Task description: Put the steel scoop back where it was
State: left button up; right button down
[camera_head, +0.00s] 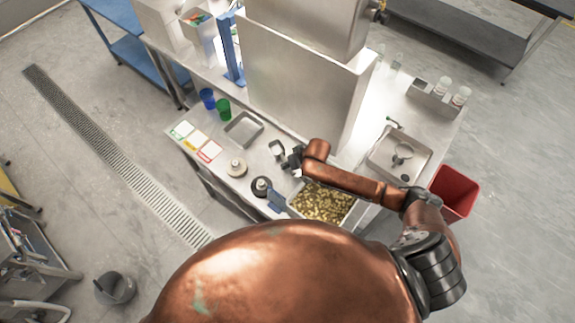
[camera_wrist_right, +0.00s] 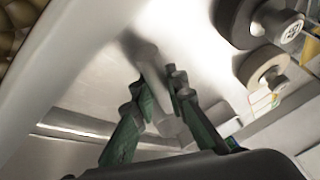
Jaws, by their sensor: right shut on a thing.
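My right gripper (camera_head: 293,158) is over the worktop, just beyond the tray of beans. In the right wrist view its dark green fingers (camera_wrist_right: 160,105) are shut on a pale steel piece, which I take to be the steel scoop (camera_wrist_right: 151,72). The piece runs between the fingers, and its far end is close to a pale surface; I cannot tell whether it touches. In the head view a small steel shape (camera_head: 277,147) shows beside the fingertips; I cannot tell if it is the scoop's bowl. My left gripper is out of view.
The bean tray (camera_head: 291,207) is at the worktop's near edge. An empty steel tray (camera_head: 243,130), blue and green cups (camera_head: 223,109) and cards lie farther left. A tall steel cabinet (camera_head: 300,85) stands behind.

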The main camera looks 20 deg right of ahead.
jog(key=shift+f, duration=0.1)
jog(key=c, duration=2.2)
grip_release()
jog(key=v, duration=1.2)
jog(key=shift+p, duration=0.4)
